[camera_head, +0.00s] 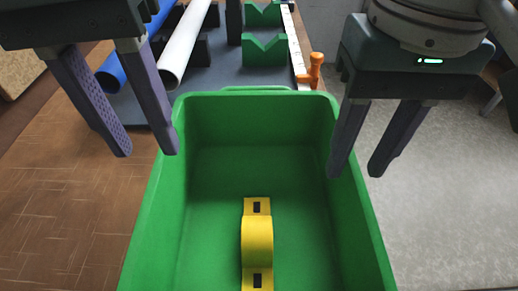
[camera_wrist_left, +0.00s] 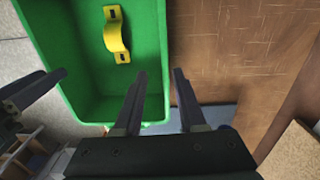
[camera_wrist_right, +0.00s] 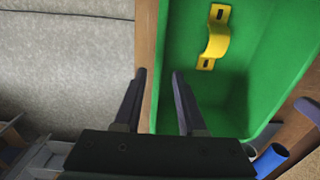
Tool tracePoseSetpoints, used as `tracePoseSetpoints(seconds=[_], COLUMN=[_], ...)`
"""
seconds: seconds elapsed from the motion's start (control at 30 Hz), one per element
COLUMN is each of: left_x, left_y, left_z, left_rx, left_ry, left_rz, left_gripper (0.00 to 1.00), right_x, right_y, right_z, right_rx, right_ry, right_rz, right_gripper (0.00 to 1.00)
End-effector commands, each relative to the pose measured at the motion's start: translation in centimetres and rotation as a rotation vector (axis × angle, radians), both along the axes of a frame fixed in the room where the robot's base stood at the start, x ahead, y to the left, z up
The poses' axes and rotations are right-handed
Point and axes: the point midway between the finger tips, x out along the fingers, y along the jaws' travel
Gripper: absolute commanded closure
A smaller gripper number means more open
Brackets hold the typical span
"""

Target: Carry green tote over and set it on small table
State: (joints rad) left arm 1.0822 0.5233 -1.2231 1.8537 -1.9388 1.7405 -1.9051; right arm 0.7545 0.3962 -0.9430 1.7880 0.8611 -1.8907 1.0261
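The green tote (camera_head: 205,200) stands upright in the middle of the head view, with a yellow strap bracket (camera_head: 257,242) on its floor. The bracket also shows in the left wrist view (camera_wrist_left: 115,35) and the right wrist view (camera_wrist_right: 215,38). My left gripper (camera_head: 146,154) is open and empty at the tote's left wall, one finger on each side of the rim. My right gripper (camera_head: 354,175) is open and empty at the right wall, also with one finger on each side. I cannot tell whether the fingers touch the walls. I cannot make out the small table for certain.
A brown wood-patterned surface (camera_head: 60,210) lies left; grey carpet (camera_head: 440,190) lies right.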

Motion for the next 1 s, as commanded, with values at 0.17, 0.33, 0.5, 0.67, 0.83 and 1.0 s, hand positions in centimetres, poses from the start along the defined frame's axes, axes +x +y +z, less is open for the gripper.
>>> tracePoseSetpoints(seconds=[0.17, 0.33, 0.5, 0.67, 0.83, 1.0], left_x=[0.2, 0.2, 0.1, 0.1, 0.1, 0.1], left_y=[0.4, 0.4, 0.4, 0.3, 0.3, 0.3], left_z=[0.0, 0.0, -1.3, -3.9, -6.9, -8.9], left_rx=[0.032, 0.029, 0.029, 0.028, 0.027, 0.027], left_ry=[-0.01, -0.009, -0.005, -0.003, -0.003, -0.006], left_rz=[-0.019, -0.017, -0.014, -0.013, -0.013, -0.013], left_gripper=[0.6, 0.6, 0.6, 0.6, 0.6, 0.6], right_x=[0.0, 0.0, 0.0, -0.1, -0.1, 0.0], right_y=[0.0, 0.0, -0.1, -0.1, -0.1, -0.1], right_z=[-0.1, -0.2, -1.4, -4.0, -7.0, -9.1], right_rx=[-0.002, -0.002, -0.004, -0.004, -0.003, -0.003], right_ry=[0.001, 0.001, 0.004, 0.005, 0.004, 0.002], right_rz=[-0.002, -0.002, -0.004, -0.004, -0.003, -0.003], right_gripper=[0.6, 0.6, 0.6, 0.6, 0.6, 0.6])
